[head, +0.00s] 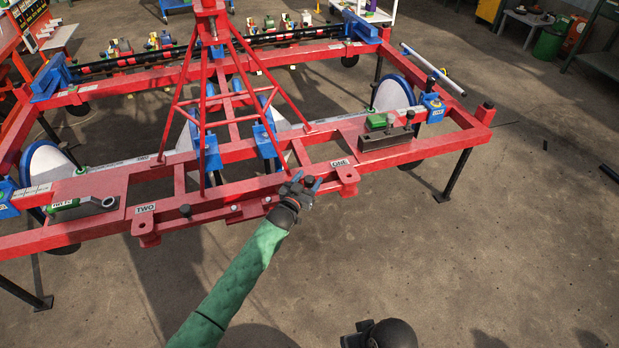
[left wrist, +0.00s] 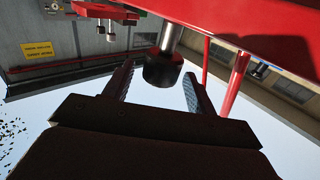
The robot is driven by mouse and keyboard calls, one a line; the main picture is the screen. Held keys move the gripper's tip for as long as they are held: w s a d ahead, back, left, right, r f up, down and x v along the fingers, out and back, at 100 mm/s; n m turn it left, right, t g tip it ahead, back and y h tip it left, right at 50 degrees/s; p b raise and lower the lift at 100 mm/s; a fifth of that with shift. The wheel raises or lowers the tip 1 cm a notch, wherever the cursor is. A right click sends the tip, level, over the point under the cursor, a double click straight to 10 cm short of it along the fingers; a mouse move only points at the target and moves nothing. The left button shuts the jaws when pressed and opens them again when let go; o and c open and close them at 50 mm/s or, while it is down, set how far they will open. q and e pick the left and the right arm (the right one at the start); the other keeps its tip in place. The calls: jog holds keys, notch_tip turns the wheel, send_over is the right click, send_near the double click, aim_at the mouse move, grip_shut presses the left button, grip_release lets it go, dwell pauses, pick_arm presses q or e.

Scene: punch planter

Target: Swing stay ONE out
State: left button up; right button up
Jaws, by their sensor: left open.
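The white label ONE (head: 340,163) is on the front beam of the red planter frame (head: 405,152), right of centre. A red lug (head: 347,178) sticks out just below it. I cannot make out which part is stay ONE itself. My left gripper (head: 306,181) is at the front beam, just left of the label and lug. In the left wrist view its open fingers (left wrist: 158,95) stand on either side of a black-ended metal pin (left wrist: 162,70) below a red beam. I cannot tell whether they touch it.
The label TWO (head: 146,208) and a matching lug (head: 147,228) are on the front beam at left. A red mast (head: 208,95) rises mid-frame. A green-topped part (head: 380,122) sits on the right side. Black legs (head: 455,175) hold up the frame. The concrete floor at front right is clear.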

pick_arm(q)
jog(key=shift+w+d, duration=0.3)
jog(key=shift+w, duration=0.2)
grip_shut()
jog(key=shift+s+a, duration=0.1)
